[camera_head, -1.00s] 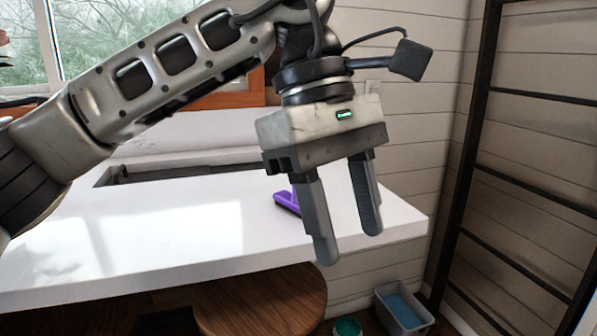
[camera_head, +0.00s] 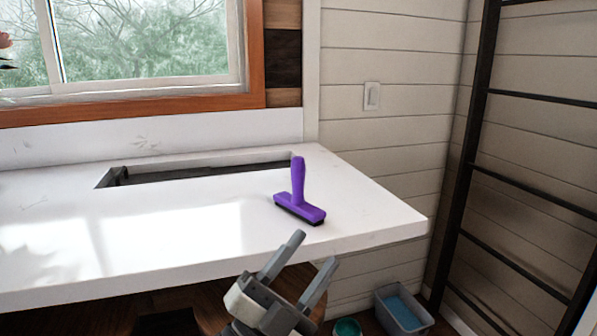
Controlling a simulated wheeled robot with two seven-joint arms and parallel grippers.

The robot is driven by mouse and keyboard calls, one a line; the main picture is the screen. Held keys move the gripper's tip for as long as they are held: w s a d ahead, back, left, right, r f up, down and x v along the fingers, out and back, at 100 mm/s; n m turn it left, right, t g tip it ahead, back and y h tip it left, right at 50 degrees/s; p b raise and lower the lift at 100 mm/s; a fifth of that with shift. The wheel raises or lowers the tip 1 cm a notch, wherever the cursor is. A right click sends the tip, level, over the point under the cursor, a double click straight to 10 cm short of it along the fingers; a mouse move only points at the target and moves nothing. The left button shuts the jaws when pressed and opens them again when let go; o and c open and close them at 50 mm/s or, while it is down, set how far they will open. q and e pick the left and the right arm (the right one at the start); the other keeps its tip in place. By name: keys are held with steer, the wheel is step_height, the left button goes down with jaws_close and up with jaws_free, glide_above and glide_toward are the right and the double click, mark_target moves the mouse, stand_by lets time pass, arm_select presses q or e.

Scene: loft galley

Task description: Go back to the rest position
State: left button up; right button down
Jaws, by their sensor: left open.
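My left gripper (camera_head: 316,255) is low in the head view, in front of the counter's front edge, its two fingers apart with nothing between them. It points up and away. My right gripper does not show.
A long sink opening (camera_head: 205,172) lies at the back of the counter, below a wood-framed window (camera_head: 150,45). A dark ladder (camera_head: 465,165) stands at the right. A grey bin (camera_head: 405,310) and a green container (camera_head: 347,328) are on the floor below.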

arm_select(q)
steer(key=a+f+n+t+y, duration=0.2)
steer(key=a+f+n+y, duration=0.4)
steer(key=f+n+y, duration=0.55)
steer(key=s+a+f+n+g+y, duration=0.2)
steer(key=s+a+f+n+g, duration=0.1)
steer(key=s+f, duration=0.4)
steer(key=s+a+f+n+g+y, duration=0.2)
steer(key=s+a+f+n+g, duration=0.2)
steer(key=s+f, duration=0.4)
step_height(320, 180, down, 7)
steer(key=shift+s+a+r+g, duration=0.2)
steer(key=shift+a+g, duration=0.4)
steer(key=shift+a, duration=0.6)
